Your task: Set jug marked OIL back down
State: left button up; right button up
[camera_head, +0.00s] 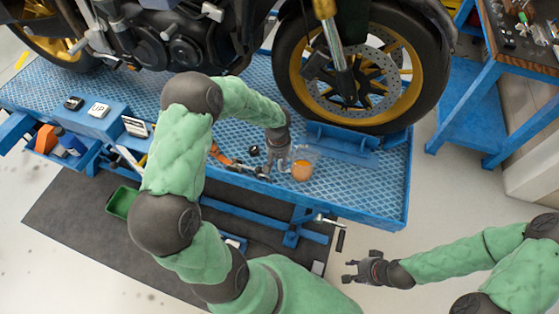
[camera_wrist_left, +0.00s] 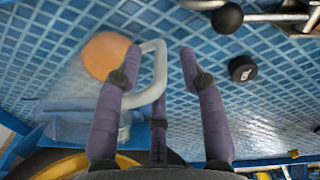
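A clear jug (camera_head: 303,154) with an orange round patch (camera_head: 302,171) is on the blue lift platform (camera_head: 385,190), near its front edge. In the left wrist view the jug's pale handle (camera_wrist_left: 159,72) lies between the fingers of my left gripper (camera_wrist_left: 160,78). The fingers are apart, with gaps visible on both sides of the handle. In the head view my left gripper (camera_head: 279,160) is beside the jug's left side. I cannot read any OIL mark. The jug looks upright, but I cannot tell whether its base touches the platform. My right gripper (camera_head: 350,271) is open and empty over the floor.
A small black cap (camera_wrist_left: 242,68) and a black-knobbed metal lever (camera_wrist_left: 228,18) lie near the left gripper. The motorcycle's front wheel (camera_head: 425,75) stands behind the jug. A blue wheel chock (camera_head: 340,138) is close by. The platform to the jug's right is clear.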

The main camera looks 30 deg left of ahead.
pick_arm(q)
notch_tip(320, 180, up, 12)
dwell(0.7)
jog(key=shift+s, duration=0.15)
dwell(0.4)
